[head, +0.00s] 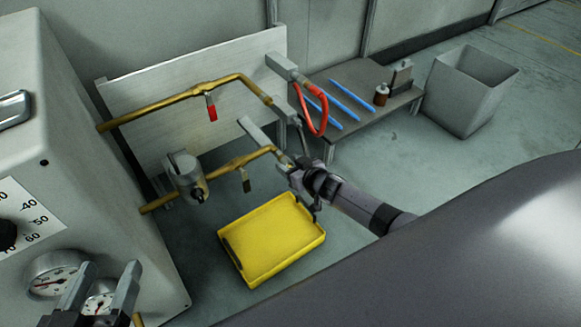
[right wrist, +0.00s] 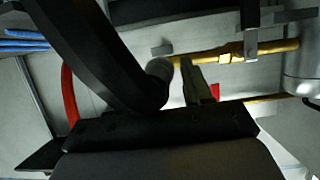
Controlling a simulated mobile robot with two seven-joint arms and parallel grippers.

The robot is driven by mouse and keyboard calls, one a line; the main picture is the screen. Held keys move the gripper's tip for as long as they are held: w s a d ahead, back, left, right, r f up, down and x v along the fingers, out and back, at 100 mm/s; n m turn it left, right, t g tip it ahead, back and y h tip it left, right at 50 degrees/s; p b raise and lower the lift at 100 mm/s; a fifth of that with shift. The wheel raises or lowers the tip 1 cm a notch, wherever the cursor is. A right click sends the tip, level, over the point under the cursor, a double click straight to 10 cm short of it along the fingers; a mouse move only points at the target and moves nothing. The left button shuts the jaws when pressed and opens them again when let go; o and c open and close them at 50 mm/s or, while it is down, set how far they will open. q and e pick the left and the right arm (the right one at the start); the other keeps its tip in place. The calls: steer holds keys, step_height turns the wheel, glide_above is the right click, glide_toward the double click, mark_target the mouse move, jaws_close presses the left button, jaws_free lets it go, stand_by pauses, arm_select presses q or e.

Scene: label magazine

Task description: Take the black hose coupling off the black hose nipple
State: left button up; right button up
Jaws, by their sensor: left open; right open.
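The black hose (right wrist: 105,60) curves large across the right wrist view. Its end, a dark grey coupling (right wrist: 159,69), sits at the end of the lower brass pipe (right wrist: 272,48). The nipple itself is hidden by the coupling. My right gripper (head: 296,172) is open at that pipe end in the head view. One of its fingers (right wrist: 197,88) shows beside the coupling in the wrist view; the other finger is hidden, and I cannot tell whether either touches. My left gripper (head: 100,290) is open and empty in front of the gauges, at the lower left.
A yellow tray (head: 272,240) lies below the pipes. A red hose (head: 305,112) hangs from the upper fitting, above right. A low table (head: 350,75) holds blue rods and small items; a grey bin (head: 470,90) stands beyond. The gauge cabinet (head: 75,130) fills the left side.

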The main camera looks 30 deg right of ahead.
steer(key=shift+w+a+r, duration=0.1)
steer(key=shift+w, duration=0.2)
stand_by(0.4)
steer(key=shift+a+r, duration=0.1)
steer(key=shift+a, duration=0.1)
stand_by(0.5)
jaws_close()
steer(key=shift+s, duration=0.1)
steer(key=shift+s+p, duration=0.85)
steer(key=shift+s+d+p, duration=0.3)
steer(key=shift+s+p, duration=0.1)
steer(key=shift+s, duration=0.4)
steer(key=shift+s+d+f+p, duration=0.15)
steer(key=shift+s+p, duration=0.2)
steer(key=shift+s, duration=0.35)
steer(key=shift+s+d+f+p, duration=0.15)
steer(key=shift+s+p, duration=0.2)
steer(key=shift+s, duration=0.3)
